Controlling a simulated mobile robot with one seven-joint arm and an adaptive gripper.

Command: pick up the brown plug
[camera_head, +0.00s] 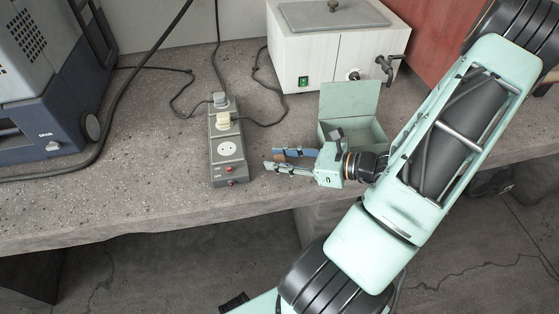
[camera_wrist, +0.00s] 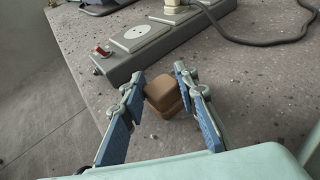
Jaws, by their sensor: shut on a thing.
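The brown plug (camera_wrist: 164,94) is a small brown block in the wrist view, between the tips of my gripper (camera_wrist: 158,88). The blue-padded fingers are shut on it from both sides. In the head view my gripper (camera_head: 273,160) reaches left over the bench, just right of the grey power strip (camera_head: 227,172). I cannot make out the plug clearly there. I cannot tell whether the plug touches the bench.
The power strip holds a pale plug (camera_head: 223,121) and a grey plug (camera_head: 220,99); its front socket is empty. An open pale green box (camera_head: 349,100) stands behind my gripper. A white water bath (camera_head: 335,50) is behind, and a blue-grey machine (camera_head: 45,125) at left.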

